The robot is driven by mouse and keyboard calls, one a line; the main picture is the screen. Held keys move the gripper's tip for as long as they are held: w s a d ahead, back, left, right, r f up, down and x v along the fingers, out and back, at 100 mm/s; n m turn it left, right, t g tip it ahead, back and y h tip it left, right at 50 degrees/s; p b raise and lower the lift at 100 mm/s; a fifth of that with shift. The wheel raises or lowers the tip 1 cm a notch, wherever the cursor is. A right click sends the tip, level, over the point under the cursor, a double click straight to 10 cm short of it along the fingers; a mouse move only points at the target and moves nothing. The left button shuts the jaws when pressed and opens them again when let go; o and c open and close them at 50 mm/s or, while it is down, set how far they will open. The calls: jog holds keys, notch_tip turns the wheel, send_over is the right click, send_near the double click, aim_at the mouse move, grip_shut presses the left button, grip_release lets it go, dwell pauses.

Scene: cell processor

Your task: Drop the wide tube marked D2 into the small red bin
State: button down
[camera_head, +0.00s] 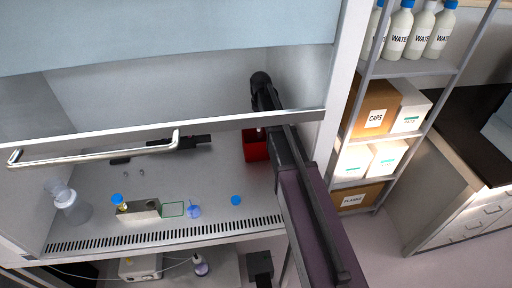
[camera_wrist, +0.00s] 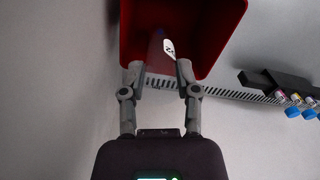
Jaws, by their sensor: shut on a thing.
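The small red bin (camera_head: 256,147) stands at the right end of the hood's work surface. In the wrist view the bin (camera_wrist: 215,40) fills the top middle, its opening facing me. My gripper (camera_wrist: 160,72) is shut on a wide tube (camera_wrist: 168,48) with a white label, its marking too small to read surely. The tube shows against the bin's inside; I cannot tell how deep it reaches. In the head view my arm hides the fingers and part of the bin.
A holder (camera_head: 140,210) with a blue-capped tube, a blue cap (camera_head: 236,200) and a bottle (camera_head: 72,205) stand on the work surface. The hood's raised sash with its handle (camera_head: 95,152) crosses above. The hood's right wall is close to my arm.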

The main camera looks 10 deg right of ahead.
jog(key=shift+c, duration=1.3)
grip_release()
jog(key=s+f+m+b, duration=0.1)
jog(key=s+f+b, duration=0.1)
jog(key=s, duration=1.2)
jog(key=s+f+m+b, duration=0.2)
jog(key=s, duration=1.3)
jog(key=shift+f, duration=0.25)
jog(key=shift+d, duration=0.1)
